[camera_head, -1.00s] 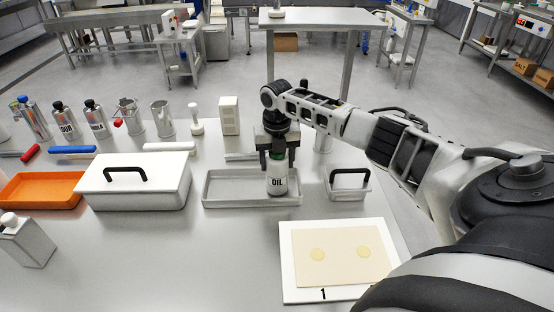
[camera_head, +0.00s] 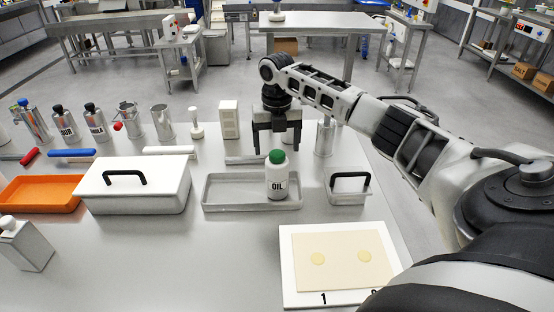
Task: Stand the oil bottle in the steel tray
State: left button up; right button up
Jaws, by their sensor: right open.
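The oil bottle (camera_head: 277,182), white with a green cap and the label OIL, stands upright in the right part of the steel tray (camera_head: 226,206), a shallow grey tray on the table. My right gripper (camera_head: 276,152) is open and empty. Its two dark fingers point down, above and behind the bottle's cap, apart from the bottle as far as I can see. My left gripper is not in the view.
A white lidded box (camera_head: 137,185) stands left of the tray, and an orange tray (camera_head: 42,194) is farther left. A small lidded container (camera_head: 347,187) is close on the right. A white board (camera_head: 340,292) with a pasta sheet lies in front. Several bottles and cans line the back left.

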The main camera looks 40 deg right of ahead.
notch_tip(320, 180, up, 5)
jog(key=shift+r, duration=0.15)
dwell(0.6)
